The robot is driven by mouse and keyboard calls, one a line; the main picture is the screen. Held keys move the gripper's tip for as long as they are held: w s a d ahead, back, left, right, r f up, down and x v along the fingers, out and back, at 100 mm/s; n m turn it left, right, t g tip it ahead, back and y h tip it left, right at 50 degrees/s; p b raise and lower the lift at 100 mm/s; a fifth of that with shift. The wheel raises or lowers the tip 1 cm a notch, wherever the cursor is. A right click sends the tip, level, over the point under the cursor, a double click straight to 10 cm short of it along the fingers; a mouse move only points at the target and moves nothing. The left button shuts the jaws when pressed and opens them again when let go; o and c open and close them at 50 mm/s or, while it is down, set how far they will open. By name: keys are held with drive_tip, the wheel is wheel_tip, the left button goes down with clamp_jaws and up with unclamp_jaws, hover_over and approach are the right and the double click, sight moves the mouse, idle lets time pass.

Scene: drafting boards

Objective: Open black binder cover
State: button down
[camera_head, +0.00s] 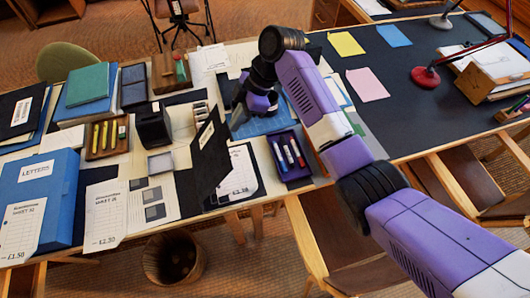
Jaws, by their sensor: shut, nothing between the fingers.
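The black binder lies near the front edge of the light table. A white printed sheet (240,172) shows inside, to the right of the cover. My gripper (238,115) is behind the cover and to its upper right, over a blue mat (262,127). It looks apart from the cover, though its fingertips are small and hard to make out. It is shut and holds nothing.
A purple tray of markers (288,155) sits right of the binder. A small grey box (160,163) and a black holder (154,125) stand left. A blue box file (40,195) is at far left. A waste basket (172,258) stands below the table edge.

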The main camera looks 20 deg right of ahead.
drive_tip(key=shift+a+r, duration=0.25)
drive_tip(key=shift+a, duration=0.1)
drive_tip(key=shift+a, duration=0.1)
drive_tip(key=shift+a+r, duration=0.5)
drive_tip(key=shift+a, duration=0.35)
drive_tip(key=shift+a+r, duration=0.45)
drive_tip(key=shift+a, duration=0.5)
drive_tip(key=shift+a+r, duration=0.35)
drive_tip(key=shift+a, duration=0.55)
drive_tip(key=shift+a+r, duration=0.3)
drive_tip(key=shift+a, duration=0.6)
drive_tip(key=shift+a, duration=0.15)
drive_tip(key=shift+a+r, duration=0.15)
drive_tip(key=shift+a, duration=0.8)
drive_tip(key=shift+a+r, duration=0.15)
drive_tip(key=shift+a, duration=0.8)
